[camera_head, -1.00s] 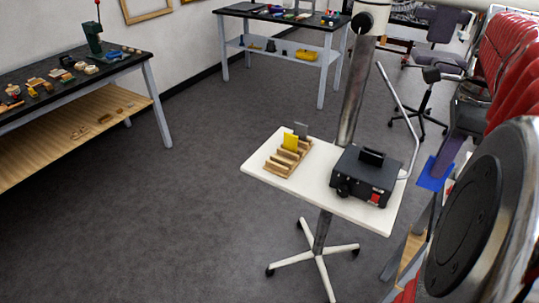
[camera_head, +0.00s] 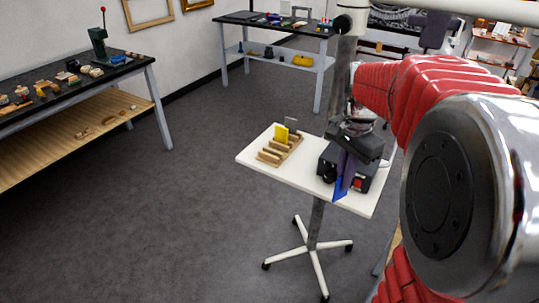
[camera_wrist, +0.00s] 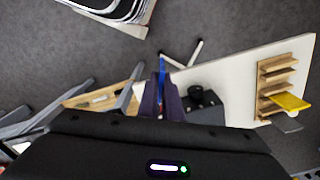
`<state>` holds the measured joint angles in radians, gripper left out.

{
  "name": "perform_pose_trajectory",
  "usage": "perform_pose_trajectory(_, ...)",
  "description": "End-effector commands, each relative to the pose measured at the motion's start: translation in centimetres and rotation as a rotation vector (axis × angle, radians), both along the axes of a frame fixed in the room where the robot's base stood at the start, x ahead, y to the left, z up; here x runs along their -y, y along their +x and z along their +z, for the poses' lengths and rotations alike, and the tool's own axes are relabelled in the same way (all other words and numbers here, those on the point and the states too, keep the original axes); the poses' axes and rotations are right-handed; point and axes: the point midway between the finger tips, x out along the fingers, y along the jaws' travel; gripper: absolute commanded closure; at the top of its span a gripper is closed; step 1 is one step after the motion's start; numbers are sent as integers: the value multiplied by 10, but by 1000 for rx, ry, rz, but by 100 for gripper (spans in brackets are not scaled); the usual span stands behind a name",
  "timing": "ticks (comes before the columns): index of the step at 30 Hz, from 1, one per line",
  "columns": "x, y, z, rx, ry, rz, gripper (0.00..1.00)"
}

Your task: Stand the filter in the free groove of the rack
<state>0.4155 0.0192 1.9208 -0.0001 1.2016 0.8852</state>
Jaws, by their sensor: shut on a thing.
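The filter, a thin blue plate (camera_head: 340,190), is held in my gripper (camera_head: 347,168), which is shut on it. In the wrist view the blue plate (camera_wrist: 162,68) is seen nearly edge-on between the fingertips (camera_wrist: 161,92). In the head view, the gripper and plate appear in front of the black box, to the right of the rack. The wooden rack (camera_head: 268,156) stands on the left part of the white table. A yellow plate (camera_head: 281,134) and a grey plate (camera_head: 291,124) stand in its far grooves; the nearer grooves look empty. The rack (camera_wrist: 276,68) is at right in the wrist view.
The white table (camera_head: 262,171) carries the rack and the black box (camera_head: 325,172), which my gripper partly hides. A metal post stands behind the box. Clear tabletop lies between rack and box. A workbench (camera_head: 150,58) is at left and another bench (camera_head: 272,27) at the back.

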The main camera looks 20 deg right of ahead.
Motion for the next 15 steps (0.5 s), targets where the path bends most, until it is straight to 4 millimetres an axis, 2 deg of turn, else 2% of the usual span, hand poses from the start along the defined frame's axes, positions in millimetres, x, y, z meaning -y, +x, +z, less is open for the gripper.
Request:
perform_pose_trajectory(1, -14, 12, -11, -4, 2, 89, 100)
perform_pose_trajectory(15, -132, 113, -104, -4, 3, 956, 100)
